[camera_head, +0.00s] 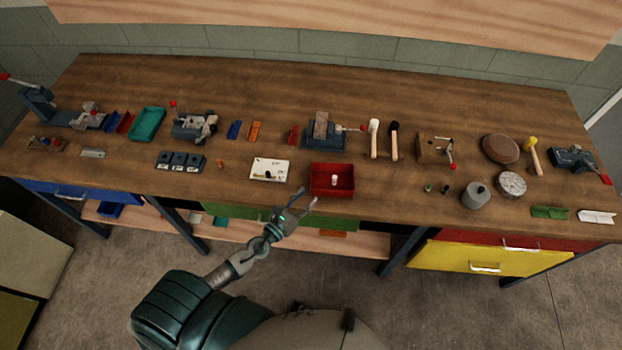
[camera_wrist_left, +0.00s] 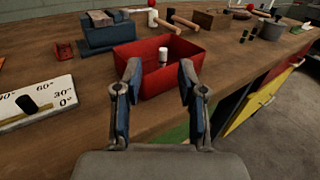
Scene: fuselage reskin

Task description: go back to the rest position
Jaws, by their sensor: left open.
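My left gripper (camera_head: 302,202) is open and empty, just in front of the bench's front edge by the red bin. The red bin (camera_head: 344,190) sits at the front edge of the wooden bench. A small white cylinder (camera_head: 334,180) stands in it, and it also shows in the left wrist view (camera_wrist_left: 163,56). My right gripper is not seen in either view.
The wooden bench (camera_head: 270,85) carries a white angle card (camera_head: 270,170), a vise (camera_head: 325,130), mallets (camera_head: 374,138), a teal tray (camera_head: 147,124) and a grey cylinder (camera_head: 475,196). A yellow drawer (camera_head: 450,257) lies under the right side. Open floor (camera_head: 420,315) lies in front.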

